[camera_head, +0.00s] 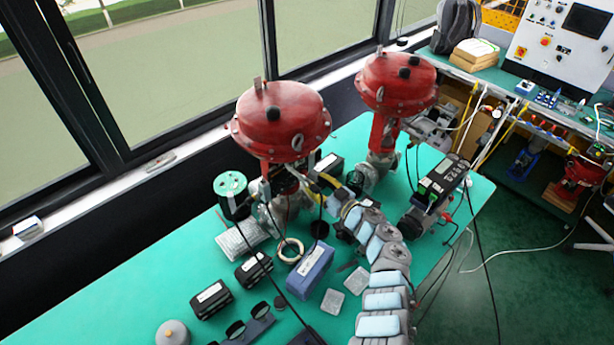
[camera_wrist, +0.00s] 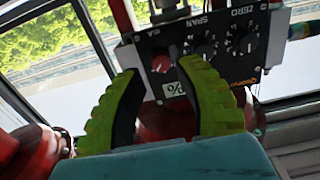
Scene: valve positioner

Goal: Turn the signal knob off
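In the wrist view a dark control panel (camera_wrist: 222,70) shows upside down, with lettering that reads SPAN and ZERO. A black dial (camera_wrist: 203,45) sits under SPAN and another black dial (camera_wrist: 243,42) under ZERO. A small reddish knob or opening (camera_wrist: 162,62) shows between my fingertips; I cannot read a signal label on it. My gripper (camera_wrist: 160,68) has yellow-green fingers spread apart, with the tips close to the panel and nothing visibly held. In the head view my gripper (camera_head: 322,184) is beside the left red valve (camera_head: 281,122); the panel's knobs cannot be made out there.
A second red valve (camera_head: 397,86) stands to the right. A black device (camera_head: 440,183) with cables is on the green table (camera_head: 110,290). A blue box (camera_head: 310,270), a green spool (camera_head: 231,190) and black boxes (camera_head: 211,299) lie around. The table's left part is clear.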

